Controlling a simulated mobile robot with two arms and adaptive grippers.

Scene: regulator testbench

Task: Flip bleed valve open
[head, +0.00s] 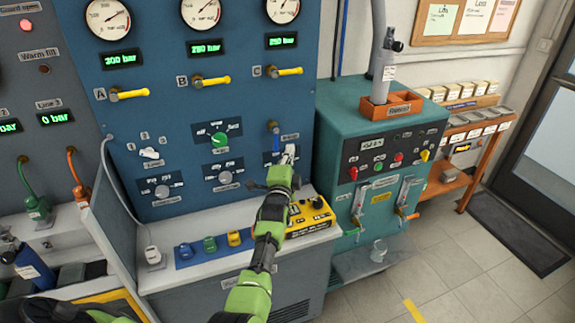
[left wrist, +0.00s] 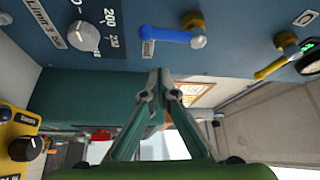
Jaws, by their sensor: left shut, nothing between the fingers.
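The bleed valve is a blue lever (head: 276,136) on the blue panel, below the yellow handle C, and it points down in the head view. In the left wrist view the blue lever (left wrist: 168,36) lies nearly level beside a small label that seems to read Bleed. My left gripper (head: 289,154) is close to the panel, just right of the lever's lower end. In the left wrist view its fingertips (left wrist: 160,75) are together and empty, with the lever apart from them. My arm hides part of the panel below the lever. My right gripper is not in view.
A yellow control box (head: 310,213) sits on the ledge below. A teal bench (head: 345,108) with an orange tray (head: 391,108) stands to the right. Yellow handle C (head: 289,71) is above.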

